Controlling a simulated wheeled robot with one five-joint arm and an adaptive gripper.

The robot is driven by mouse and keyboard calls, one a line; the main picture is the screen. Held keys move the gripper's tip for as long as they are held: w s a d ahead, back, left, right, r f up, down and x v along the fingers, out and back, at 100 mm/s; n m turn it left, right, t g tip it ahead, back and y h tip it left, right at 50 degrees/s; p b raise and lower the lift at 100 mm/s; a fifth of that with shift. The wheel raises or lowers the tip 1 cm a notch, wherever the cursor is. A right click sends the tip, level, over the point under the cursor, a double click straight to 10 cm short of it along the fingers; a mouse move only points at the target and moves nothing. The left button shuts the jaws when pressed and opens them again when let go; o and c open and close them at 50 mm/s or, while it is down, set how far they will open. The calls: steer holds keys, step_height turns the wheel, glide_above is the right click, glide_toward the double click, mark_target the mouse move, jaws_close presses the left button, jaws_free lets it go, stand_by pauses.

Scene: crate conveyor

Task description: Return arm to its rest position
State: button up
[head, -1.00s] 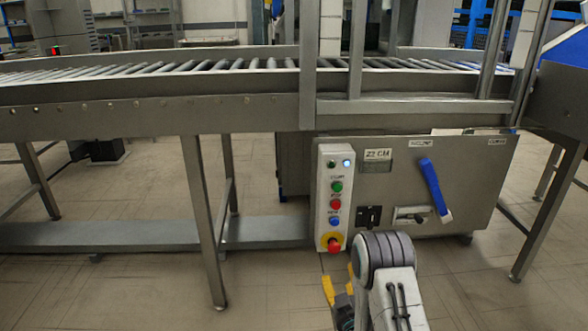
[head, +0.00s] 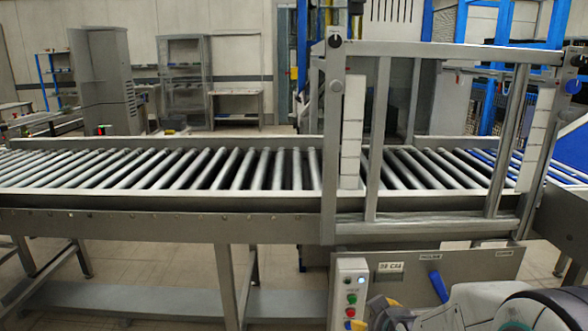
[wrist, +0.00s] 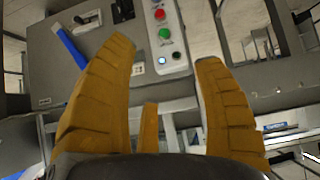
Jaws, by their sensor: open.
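My arm shows at the lower right of the head view, in front of the machine cabinet. My gripper (wrist: 168,85) fills the lower half of the wrist view, with its ribbed yellow fingers spread apart and nothing between them. In the head view, part of a yellow finger shows at the bottom edge near the button panel (head: 350,290). The panel also shows beyond the fingertips in the wrist view (wrist: 162,32), with green, red and blue buttons. The gripper appears apart from it.
The roller conveyor (head: 200,203) crosses the head view, its rollers bare. A metal guard frame (head: 327,150) rises from it on the right. The cabinet (head: 408,262) below has a blue handle (head: 438,287). Open floor (head: 120,265) lies under the conveyor at left.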

steer(key=s+r+g+p, duration=0.6)
steer(key=s+r+p, duration=0.9)
steer(key=s+r, duration=0.6)
steer(key=s, duration=0.3)
steer(key=shift+s+r, duration=0.25)
steer(key=shift+r, duration=0.15)
